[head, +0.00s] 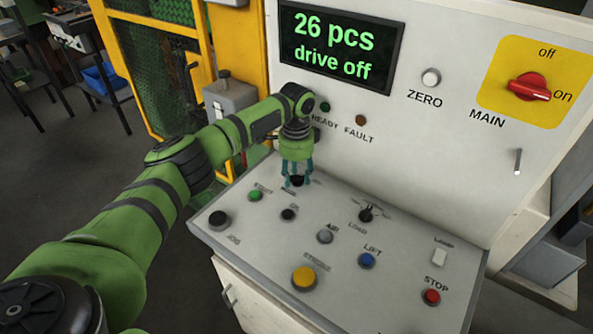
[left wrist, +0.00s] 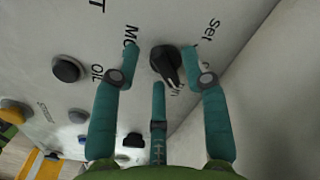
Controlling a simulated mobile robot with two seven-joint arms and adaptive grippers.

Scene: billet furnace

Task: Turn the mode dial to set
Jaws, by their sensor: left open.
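The black mode dial (left wrist: 163,60) sits on the sloped console top, with a "Set" label to its upper right in the left wrist view. Its pointer aims down and slightly right there, towards a partly hidden label ending in "n", not at "Set". In the head view the dial (head: 297,181) is partly covered by my left gripper (head: 297,176). My left gripper is open, pointing down over the dial. Its teal fingers are spread around the dial, and I cannot tell whether any touches it. My right gripper is not in view.
The console (head: 336,290) carries several buttons, a black load selector (head: 366,214) and a red stop button (head: 431,297). Its upright panel holds a screen (head: 338,47) reading "26 pcs drive off" and a red main switch (head: 529,88). A yellow-framed cage (head: 160,60) stands behind.

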